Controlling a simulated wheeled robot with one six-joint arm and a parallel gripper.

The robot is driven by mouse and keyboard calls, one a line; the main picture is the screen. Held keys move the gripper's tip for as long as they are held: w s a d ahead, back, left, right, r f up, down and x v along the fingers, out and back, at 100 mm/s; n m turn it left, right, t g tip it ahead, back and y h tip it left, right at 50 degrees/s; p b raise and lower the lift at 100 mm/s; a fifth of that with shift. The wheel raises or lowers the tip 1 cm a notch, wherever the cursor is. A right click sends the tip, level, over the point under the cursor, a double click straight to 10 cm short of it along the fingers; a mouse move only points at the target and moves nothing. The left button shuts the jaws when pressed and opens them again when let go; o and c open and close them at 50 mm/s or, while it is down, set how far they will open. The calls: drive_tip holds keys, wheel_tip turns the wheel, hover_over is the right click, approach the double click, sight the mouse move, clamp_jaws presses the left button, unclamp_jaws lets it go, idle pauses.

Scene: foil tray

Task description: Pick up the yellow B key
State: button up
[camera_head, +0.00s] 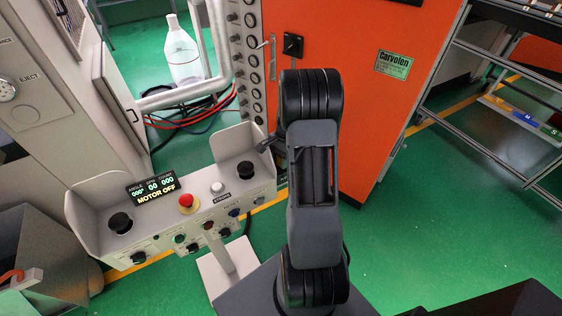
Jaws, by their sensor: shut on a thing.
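I cannot make out a yellow key with a B on it. A small yellow-orange piece (496,101) lies on a low rail at the far right, beside a blue piece marked M. No letter on it can be read. My arm stands upright in the middle, far from that rail. A small dark part, probably of my gripper (267,143), pokes out left of the arm by the control box. The rest of it is hidden behind the arm, so its jaws and anything in them cannot be seen.
A grey control box (205,225) with knobs and a red button stands left of my arm. An orange cabinet (345,110) is behind the arm. A metal rack (480,155) stands at right. Green floor (430,235) is open at lower right.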

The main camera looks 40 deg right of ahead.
wheel_tip(320, 180, up, 24)
drive_tip(key=p, duration=0.5)
drive_tip(key=shift+f, duration=0.2)
idle(1.0)
